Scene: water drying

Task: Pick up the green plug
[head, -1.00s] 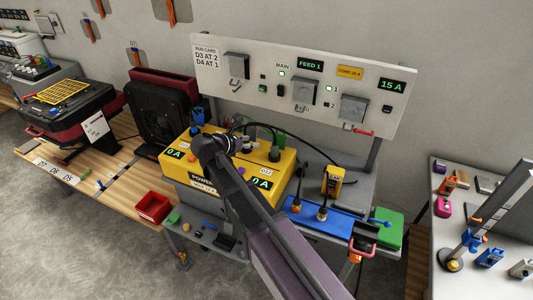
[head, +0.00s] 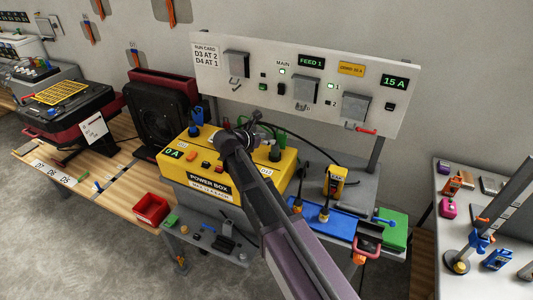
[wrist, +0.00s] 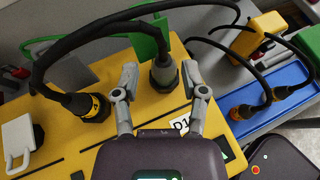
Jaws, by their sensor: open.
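A green upright piece (wrist: 147,42), which seems to be the green plug, stands at the far side of the yellow power box (wrist: 70,150) in the wrist view. A dark cable connector (wrist: 163,72) stands in front of it and hides its lower right part. My gripper (wrist: 163,86) is open above the box. Its fingertips lie either side of the dark connector in the picture; I cannot tell how far above it they are. Nothing is held.
Thick black cables loop over the box, one ending in an orange-ringed connector (wrist: 93,106). A white handle-shaped piece (wrist: 18,143) stands at the left. A blue tray (head: 342,224) with cable connectors and a green block (head: 394,232) are at the right.

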